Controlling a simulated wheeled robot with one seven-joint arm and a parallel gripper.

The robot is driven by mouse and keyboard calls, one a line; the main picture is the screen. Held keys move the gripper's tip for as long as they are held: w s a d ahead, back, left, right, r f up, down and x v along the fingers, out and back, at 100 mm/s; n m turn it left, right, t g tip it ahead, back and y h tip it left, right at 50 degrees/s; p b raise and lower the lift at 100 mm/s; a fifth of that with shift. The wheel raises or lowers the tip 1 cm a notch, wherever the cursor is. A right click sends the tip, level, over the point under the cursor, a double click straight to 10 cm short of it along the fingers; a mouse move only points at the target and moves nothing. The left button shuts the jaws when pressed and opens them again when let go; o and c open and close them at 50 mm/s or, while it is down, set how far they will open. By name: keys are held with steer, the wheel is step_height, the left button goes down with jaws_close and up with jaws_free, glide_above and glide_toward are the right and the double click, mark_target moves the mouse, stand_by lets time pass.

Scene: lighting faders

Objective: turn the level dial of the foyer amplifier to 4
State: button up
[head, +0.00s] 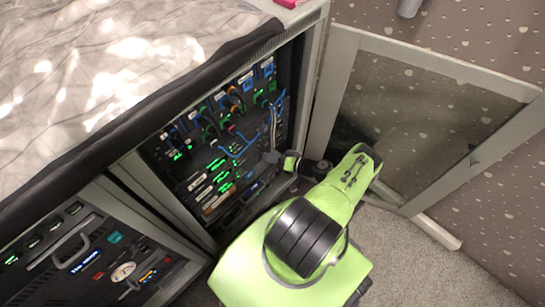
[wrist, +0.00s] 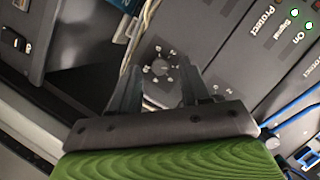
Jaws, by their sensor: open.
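A small dark round dial (wrist: 162,70) with pale marks around it sits on a dark panel (wrist: 225,65) in the wrist view. The marks are too small to read surely, and I cannot tell where the dial points. The panel carries the words "Protect", "Signal" and "On" beside green lights. My gripper (wrist: 158,76) is open, with one finger on each side of the dial; I cannot tell whether they touch it. In the head view my gripper (head: 274,157) reaches into the open rack at its right side, and the dial is hidden there. No foyer label is readable.
The rack (head: 150,195) holds several devices with green lights and blue cables (head: 240,150). More blue cables (wrist: 290,120) and a pale cable bundle (wrist: 132,45) run near my fingers. An open glazed door (head: 415,120) stands right of my arm. A second panel (head: 90,262) is at lower left.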

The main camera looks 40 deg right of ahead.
steer(key=p+v, duration=0.2)
steer(key=v, duration=1.3)
steer(key=shift+s+d, duration=0.15)
steer(key=shift+s, duration=0.05)
